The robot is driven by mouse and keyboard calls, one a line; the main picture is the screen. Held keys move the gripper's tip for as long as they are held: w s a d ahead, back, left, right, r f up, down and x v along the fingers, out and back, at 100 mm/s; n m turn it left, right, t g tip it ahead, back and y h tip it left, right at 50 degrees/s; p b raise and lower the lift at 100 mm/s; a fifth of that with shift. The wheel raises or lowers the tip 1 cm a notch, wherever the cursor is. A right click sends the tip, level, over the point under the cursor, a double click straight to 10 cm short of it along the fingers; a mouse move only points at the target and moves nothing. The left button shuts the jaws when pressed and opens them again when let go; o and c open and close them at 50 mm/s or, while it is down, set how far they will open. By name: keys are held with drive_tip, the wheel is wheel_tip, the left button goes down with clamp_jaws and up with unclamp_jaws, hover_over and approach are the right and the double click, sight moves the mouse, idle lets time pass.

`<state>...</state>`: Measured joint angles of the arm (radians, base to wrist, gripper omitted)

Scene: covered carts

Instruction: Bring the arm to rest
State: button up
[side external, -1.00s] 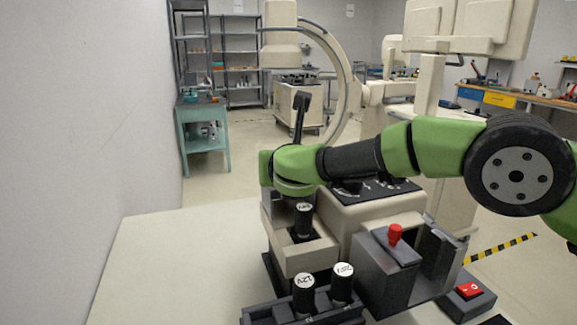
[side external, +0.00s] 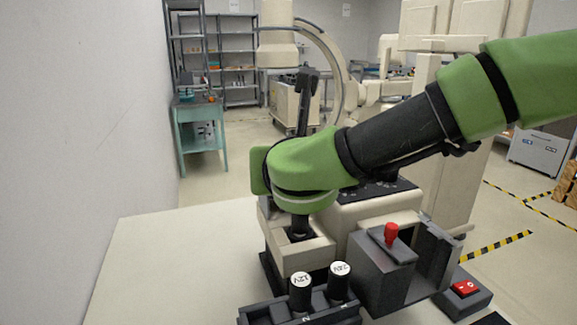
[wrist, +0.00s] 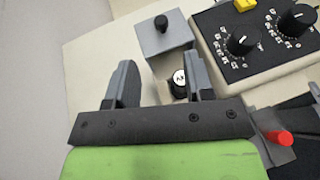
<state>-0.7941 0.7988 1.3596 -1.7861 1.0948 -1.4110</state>
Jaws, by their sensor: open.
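My gripper (wrist: 160,80) is open, its two dark grey fingers standing apart at the bottom of the wrist view. A black cylinder with a white lettered cap (wrist: 179,80) shows between the fingers, closer to the right one; whether it is touched cannot be told. In the side view my green wrist hangs over a beige open box on the machine (side external: 308,255). A dark upright piece in that box shows below the wrist; its top is hidden. My fingers are hidden there.
Two black cylinders with white caps (side external: 301,283) (side external: 340,272) stand in a dark rack (side external: 275,313) in front. A grey box with a red lever (side external: 391,236) and a red switch (side external: 464,288) are to the right. A panel with black knobs (wrist: 263,62) is close. The table's left is clear.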

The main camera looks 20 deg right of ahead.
idle(0.3)
drive_tip(key=s+d+r+m+g, duration=0.3)
drive_tip(key=s+d+m, duration=0.3)
drive_tip(key=d+m, duration=0.35)
drive_tip(key=s+d+r+m+g, duration=0.3)
drive_tip(key=s+d+m, duration=0.3)
drive_tip(key=d+m, duration=0.35)
drive_tip(key=s+d+m+y, duration=0.1)
drive_tip(key=s+m+y, duration=0.4)
drive_tip(key=s+m, duration=1)
drive_tip(key=m, duration=0.3)
drive_tip(key=shift+s+d+f, duration=0.25)
drive_tip(key=shift+d+f, duration=0.05)
drive_tip(key=shift+d, duration=0.05)
